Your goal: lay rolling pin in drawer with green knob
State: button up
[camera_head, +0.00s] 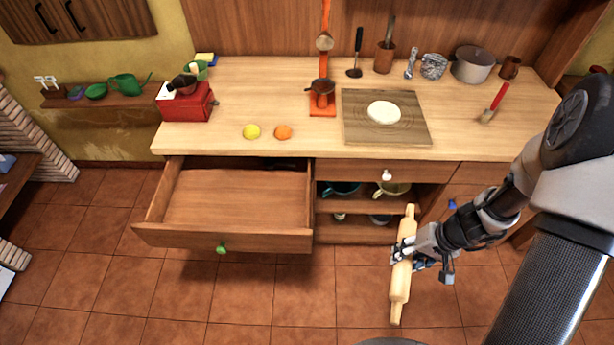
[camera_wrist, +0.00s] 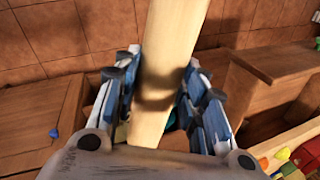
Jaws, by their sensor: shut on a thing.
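The rolling pin (camera_head: 403,268) is pale wood and is held in my gripper (camera_head: 403,253), to the right of the open drawer and in front of the counter. It points roughly away from me in the head view, with both handles free. In the wrist view the rolling pin (camera_wrist: 168,60) runs between the two fingers of my gripper (camera_wrist: 165,100), which are shut on it. The drawer with the green knob (camera_head: 222,249) is pulled out at the left. Its floor (camera_head: 240,198) is bare at the front; something dark lies at its shadowed back.
A closed drawer with a white knob (camera_head: 387,176) sits above an open shelf (camera_head: 350,232) with bowls and cups. The tiled floor is clear.

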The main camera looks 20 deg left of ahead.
aim_at(235, 209)
jog(key=k+j, duration=0.2)
jog(key=j, duration=0.15)
jog(key=k+j+u, duration=0.15)
jog(key=j, duration=0.2)
jog(key=k+j, duration=0.2)
jog(key=j, duration=0.15)
jog(key=k+j+u, duration=0.1)
jog(key=j, duration=0.3)
jog(key=k+j, duration=0.2)
jog(key=j, duration=0.15)
jog(key=k+j+u, duration=0.15)
jog(key=j, duration=0.25)
jog(key=i+j, duration=0.3)
jog(key=i+j+u, duration=0.1)
jog(key=i+j, duration=0.2)
jog(key=i, duration=0.2)
